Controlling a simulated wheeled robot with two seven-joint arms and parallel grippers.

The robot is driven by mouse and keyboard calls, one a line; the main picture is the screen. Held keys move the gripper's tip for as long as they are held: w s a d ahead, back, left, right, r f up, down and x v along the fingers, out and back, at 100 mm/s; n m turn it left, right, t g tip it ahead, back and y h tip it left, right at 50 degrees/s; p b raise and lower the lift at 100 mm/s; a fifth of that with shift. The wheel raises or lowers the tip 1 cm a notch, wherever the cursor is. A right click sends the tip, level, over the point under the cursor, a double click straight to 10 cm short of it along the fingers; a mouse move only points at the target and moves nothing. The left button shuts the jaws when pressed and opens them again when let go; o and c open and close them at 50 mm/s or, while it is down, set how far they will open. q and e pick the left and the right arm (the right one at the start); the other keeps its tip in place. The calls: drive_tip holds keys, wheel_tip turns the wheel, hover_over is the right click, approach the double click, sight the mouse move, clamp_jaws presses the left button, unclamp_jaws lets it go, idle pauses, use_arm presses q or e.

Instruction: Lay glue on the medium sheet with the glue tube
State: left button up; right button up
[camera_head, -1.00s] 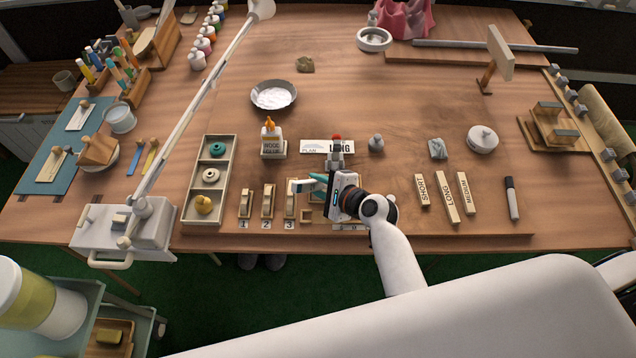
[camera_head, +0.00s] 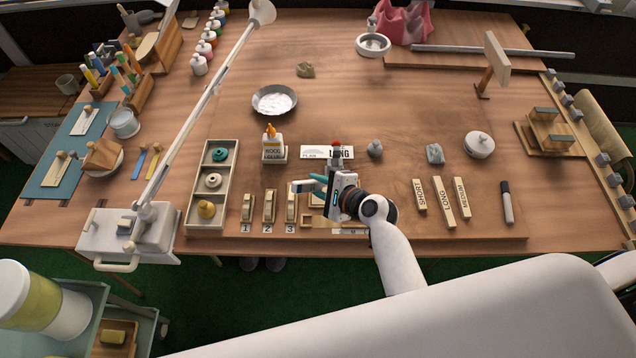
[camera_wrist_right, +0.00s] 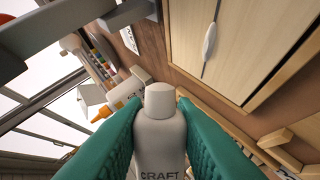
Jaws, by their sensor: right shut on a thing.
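My right gripper (camera_head: 322,186) is shut on a white tube (camera_head: 302,187) over the front middle of the work board. In the right wrist view the tube (camera_wrist_right: 160,135) has a pale cap and the letters CRAFT, and sits between the green fingers (camera_wrist_right: 160,130). A pale wood panel (camera_wrist_right: 240,60) with a dark line and a white elongated blob on it lies beyond the cap. I cannot tell whether it is the medium sheet. Pale wood pieces (camera_head: 316,199) under the gripper are partly hidden by it. A strip marked MEDIUM (camera_head: 461,198) lies at the right. My left gripper is not in view.
SHORT (camera_head: 419,196) and LONG (camera_head: 443,203) strips and a marker (camera_head: 507,205) are right.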

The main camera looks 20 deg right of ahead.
drive_tip(key=shift+d+r, duration=0.1)
drive_tip(key=shift+r, duration=0.05)
drive_tip(key=shift+s+d+f+b, duration=0.1)
drive_tip(key=shift+s+d+b, duration=0.05)
drive_tip(key=shift+d, duration=0.4)
drive_tip(key=shift+s+d+f+b, duration=0.1)
drive_tip(key=shift+d+b, duration=0.05)
drive_tip(key=shift+d, duration=0.35)
idle(0.4)
idle(0.3)
drive_tip(key=shift+f+b, duration=0.55)
drive_tip(key=shift+f, duration=0.55)
drive_tip(key=shift+s, duration=0.1)
idle(1.2)
idle(0.8)
